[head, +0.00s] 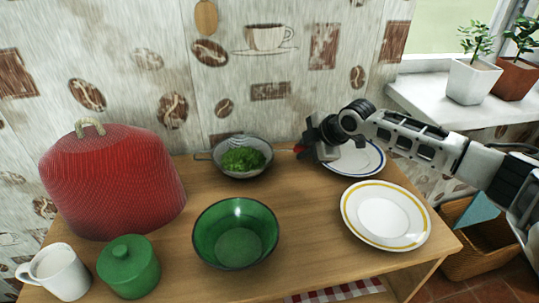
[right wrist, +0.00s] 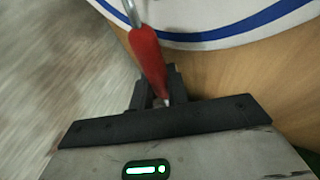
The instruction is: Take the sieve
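The sieve (head: 262,143) is a wire-mesh bowl with green herbs (head: 243,159) in it, at the back of the table in the head view. Its handle points right and ends in a red grip (head: 297,149). My right gripper (head: 305,150) is at that red grip, coming from the right. In the right wrist view the red grip (right wrist: 150,62) runs between my two fingers (right wrist: 158,95), which look closed on it. The sieve's bowl is outside that view. I cannot tell whether the sieve touches the table. My left gripper is not in view.
A blue-rimmed plate (head: 368,160) lies under and behind my right gripper. A yellow-rimmed plate (head: 385,216) is in front. A green bowl (head: 236,232) stands in front of the sieve. A red cozy (head: 110,180), green lidded pot (head: 128,268) and white mug (head: 62,275) stand left.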

